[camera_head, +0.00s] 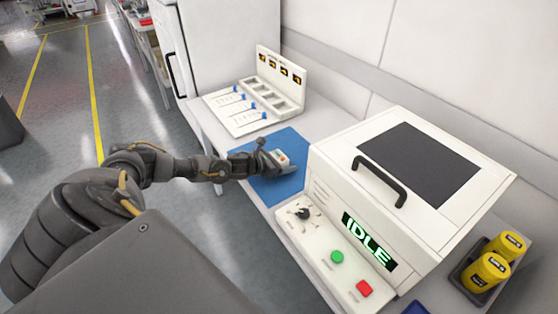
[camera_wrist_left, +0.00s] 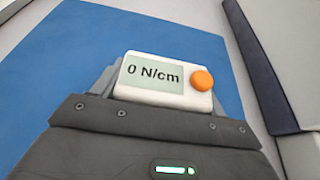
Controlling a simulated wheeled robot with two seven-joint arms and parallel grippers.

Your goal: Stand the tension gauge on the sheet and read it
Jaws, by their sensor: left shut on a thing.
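The tension gauge (camera_head: 283,157) is a small white box with a display and an orange button. In the left wrist view the gauge (camera_wrist_left: 168,97) shows "0 N/cm". My left gripper (camera_head: 272,158) is shut on it, with grey fingers at both sides of the box. Gauge and gripper are over a flat blue mat (camera_head: 292,183); the mat (camera_wrist_left: 60,70) also fills much of the left wrist view. Whether the gauge touches the mat cannot be told. No other sheet can be made out. My right gripper is not in view.
A white machine (camera_head: 330,170) reading "IDLE" stands close to the right of the mat. A white rack (camera_head: 243,112) with blue-tipped tools and small displays lies behind it. Yellow jars (camera_head: 488,271) stand at far right. A white cabinet (camera_head: 230,45) stands at the back.

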